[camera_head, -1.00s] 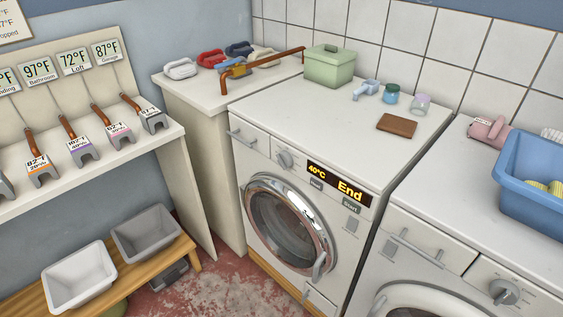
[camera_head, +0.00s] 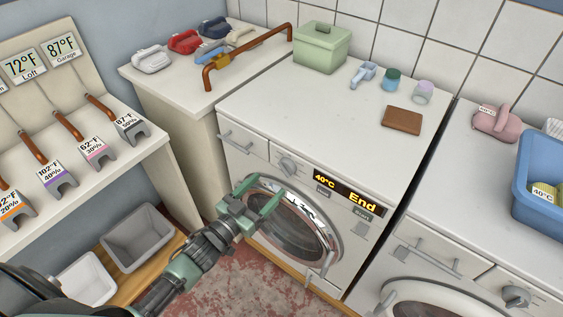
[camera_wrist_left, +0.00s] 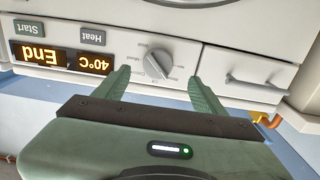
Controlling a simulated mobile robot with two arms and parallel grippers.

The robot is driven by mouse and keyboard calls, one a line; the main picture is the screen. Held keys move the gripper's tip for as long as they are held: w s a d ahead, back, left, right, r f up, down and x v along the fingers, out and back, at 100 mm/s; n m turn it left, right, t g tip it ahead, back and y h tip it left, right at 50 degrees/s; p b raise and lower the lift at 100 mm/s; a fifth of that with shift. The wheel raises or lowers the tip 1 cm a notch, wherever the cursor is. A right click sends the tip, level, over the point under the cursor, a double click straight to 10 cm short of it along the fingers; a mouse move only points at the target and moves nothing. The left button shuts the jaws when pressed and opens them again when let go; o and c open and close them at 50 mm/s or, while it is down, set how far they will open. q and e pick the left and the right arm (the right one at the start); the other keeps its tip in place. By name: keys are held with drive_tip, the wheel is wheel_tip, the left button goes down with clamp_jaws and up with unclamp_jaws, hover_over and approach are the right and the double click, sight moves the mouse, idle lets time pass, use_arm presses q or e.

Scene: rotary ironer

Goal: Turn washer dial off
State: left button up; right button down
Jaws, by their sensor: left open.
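The washer (camera_head: 285,140) is white with a round glass door, and its display (camera_head: 348,193) reads "40°C End". Its grey dial (camera_head: 289,167) sits on the front panel between the drawer handle and the display. In the left wrist view the dial (camera_wrist_left: 158,64) shows upside down, ahead of and between the two fingertips, and nothing touches it. My left gripper (camera_head: 259,194) is open and empty, in front of the washer just below and left of the dial; its green fingers also show in the left wrist view (camera_wrist_left: 160,84). My right gripper is not in view.
A second machine with its own dial (camera_head: 515,297) stands at the right, with a blue basket (camera_head: 540,195) on top. A green box (camera_head: 321,50), small jars and a brown wallet-like item (camera_head: 402,120) lie on the washer. Shelves with bins (camera_head: 137,238) are at the left.

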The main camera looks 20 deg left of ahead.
sight(283, 171)
use_arm(q)
drive_tip(key=p+x, duration=0.1)
drive_tip(key=x, duration=0.5)
drive_tip(key=shift+d+r, duration=0.1)
drive_tip(key=shift+d, duration=0.1)
drive_tip(key=shift+w+d, duration=0.2)
drive_tip(key=shift+w, duration=0.35)
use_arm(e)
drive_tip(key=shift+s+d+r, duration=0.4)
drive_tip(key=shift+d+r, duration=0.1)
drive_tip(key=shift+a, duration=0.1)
use_arm(q)
drive_tip(key=c, duration=1.3)
drive_tip(key=shift+c, duration=0.2)
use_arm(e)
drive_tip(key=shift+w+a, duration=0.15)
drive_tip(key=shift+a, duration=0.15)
